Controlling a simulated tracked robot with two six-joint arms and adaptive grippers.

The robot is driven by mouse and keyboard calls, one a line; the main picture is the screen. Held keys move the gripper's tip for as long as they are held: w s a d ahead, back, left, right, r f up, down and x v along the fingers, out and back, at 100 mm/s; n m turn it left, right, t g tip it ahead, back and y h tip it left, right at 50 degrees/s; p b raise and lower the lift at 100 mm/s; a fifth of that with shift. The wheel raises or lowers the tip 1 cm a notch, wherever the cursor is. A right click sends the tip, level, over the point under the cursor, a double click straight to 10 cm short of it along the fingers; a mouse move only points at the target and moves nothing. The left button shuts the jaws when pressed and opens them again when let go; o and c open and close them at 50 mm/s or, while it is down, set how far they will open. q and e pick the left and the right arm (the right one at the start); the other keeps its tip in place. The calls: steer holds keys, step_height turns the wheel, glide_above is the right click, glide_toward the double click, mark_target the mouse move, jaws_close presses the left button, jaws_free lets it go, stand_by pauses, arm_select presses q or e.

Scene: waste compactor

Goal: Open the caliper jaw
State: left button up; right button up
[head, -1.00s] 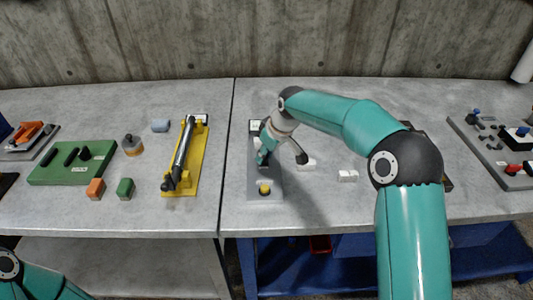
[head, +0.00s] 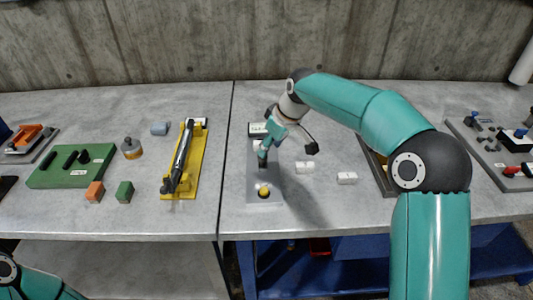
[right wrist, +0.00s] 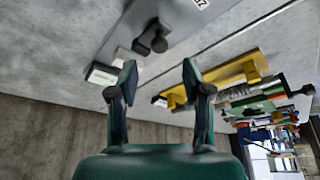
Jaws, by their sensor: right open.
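A grey plate (head: 278,187) lies on the right-hand bench near the seam, with a yellow-topped knob (head: 263,191) at its near end and a white label block (head: 257,128) at its far end. It seems to carry the caliper, but I cannot make out the jaw. My right gripper (head: 265,152) is over the middle of this plate and hides part of it. In the right wrist view its two fingers (right wrist: 158,85) are spread with nothing between them. The plate (right wrist: 140,30) with a dark knob (right wrist: 159,42) shows beyond them. My left gripper is out of view.
Left of the seam, a yellow fixture (head: 198,165) holds a dark cylinder. A green block (head: 52,178) and small loose parts lie further left. A concrete wall stands behind.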

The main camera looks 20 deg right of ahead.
steer(key=v, duration=0.5)
steer(key=shift+s+r, duration=0.15)
steer(key=shift+r, duration=0.2)
